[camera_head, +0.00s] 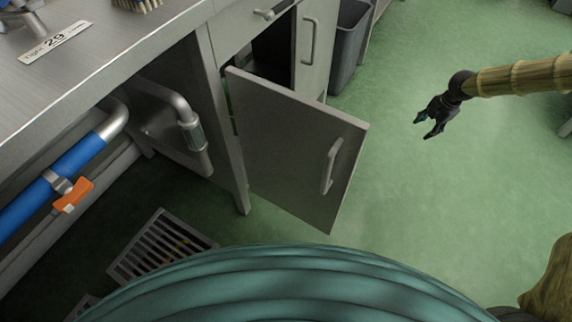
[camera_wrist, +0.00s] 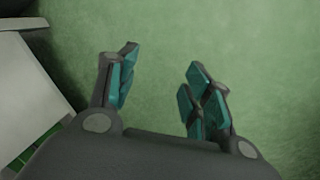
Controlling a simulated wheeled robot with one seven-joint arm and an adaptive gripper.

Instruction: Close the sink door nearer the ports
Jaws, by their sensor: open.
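A grey sink door (camera_head: 290,150) stands swung open, hinged at the cabinet post on the side near the pipes. Its bar handle (camera_head: 331,165) is near the free edge, on the face toward the head camera. A second cabinet door (camera_head: 314,45) with a vertical handle is farther back and looks about flush with the front. My gripper (camera_head: 428,128) is open and empty, to the right of the open door and apart from it. Its spread teal-padded fingers also show in the wrist view (camera_wrist: 158,95), with only floor between them. A pale grey panel (camera_wrist: 25,85) is at the left there, possibly the door.
A steel counter (camera_head: 95,45) with a label plate (camera_head: 55,41) and a brush (camera_head: 137,4) is at upper left. Below are a blue pipe (camera_head: 55,185), an orange valve lever (camera_head: 73,196) and a floor grate (camera_head: 160,247). A grey bin (camera_head: 350,45) stands behind. Green floor is clear at right.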

